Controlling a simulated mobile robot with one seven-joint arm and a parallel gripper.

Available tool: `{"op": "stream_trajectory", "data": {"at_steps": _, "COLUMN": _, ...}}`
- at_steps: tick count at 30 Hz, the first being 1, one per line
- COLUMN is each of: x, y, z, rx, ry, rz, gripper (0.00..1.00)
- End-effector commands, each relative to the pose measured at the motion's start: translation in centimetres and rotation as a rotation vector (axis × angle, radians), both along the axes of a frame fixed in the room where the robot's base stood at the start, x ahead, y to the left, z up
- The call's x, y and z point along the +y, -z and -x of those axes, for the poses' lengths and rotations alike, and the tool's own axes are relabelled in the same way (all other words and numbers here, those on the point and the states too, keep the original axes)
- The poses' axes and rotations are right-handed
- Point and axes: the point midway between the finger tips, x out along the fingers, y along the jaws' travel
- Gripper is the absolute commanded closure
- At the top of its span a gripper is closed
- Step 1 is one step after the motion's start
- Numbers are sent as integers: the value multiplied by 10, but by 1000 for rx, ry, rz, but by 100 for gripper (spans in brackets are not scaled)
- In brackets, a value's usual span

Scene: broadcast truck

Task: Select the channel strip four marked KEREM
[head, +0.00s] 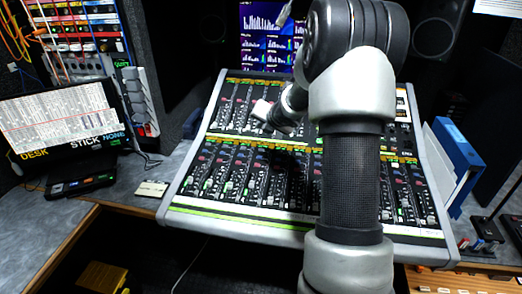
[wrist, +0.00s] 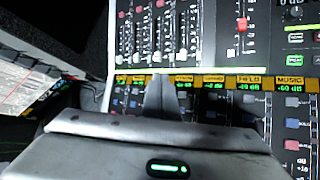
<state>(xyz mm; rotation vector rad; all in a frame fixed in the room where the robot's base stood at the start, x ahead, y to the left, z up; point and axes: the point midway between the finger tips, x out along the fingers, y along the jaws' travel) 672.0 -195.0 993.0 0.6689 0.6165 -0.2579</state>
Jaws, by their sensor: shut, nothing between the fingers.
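The mixing console (head: 300,228) has two banks of channel strips with yellow name labels. My gripper (head: 262,111) is over the left part of its upper bank in the head view. In the wrist view my shut, empty gripper (wrist: 163,82) lies at the row of yellow labels, its tip in front of part of that row. I cannot tell whether it touches the surface. The labels FIELD (wrist: 249,79) and MUSIC (wrist: 289,80) are readable to its right. The labels to its left (wrist: 130,79) are too small to read, and I cannot make out KEREM.
A monitor (head: 265,35) with bar graphs stands behind the console. A tilted screen with a paper list (head: 62,118) is at the left. A blue binder (head: 456,152) stands at the right. My arm hides the console's middle right.

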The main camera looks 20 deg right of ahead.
Motion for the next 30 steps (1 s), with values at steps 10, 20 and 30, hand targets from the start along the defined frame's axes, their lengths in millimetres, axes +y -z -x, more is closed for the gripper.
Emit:
{"op": "stream_trajectory", "data": {"at_steps": 10, "x": -3, "y": 36, "z": -3, "rx": 0, "ry": 3, "rz": -2, "gripper": 100}}
{"op": "stream_trajectory", "data": {"at_steps": 20, "x": -6, "y": 80, "z": -9, "rx": 1, "ry": 1, "rz": 0, "gripper": 100}}
{"op": "stream_trajectory", "data": {"at_steps": 30, "x": -7, "y": 85, "z": -10, "rx": -1, "ry": 2, "rz": -1, "gripper": 100}}
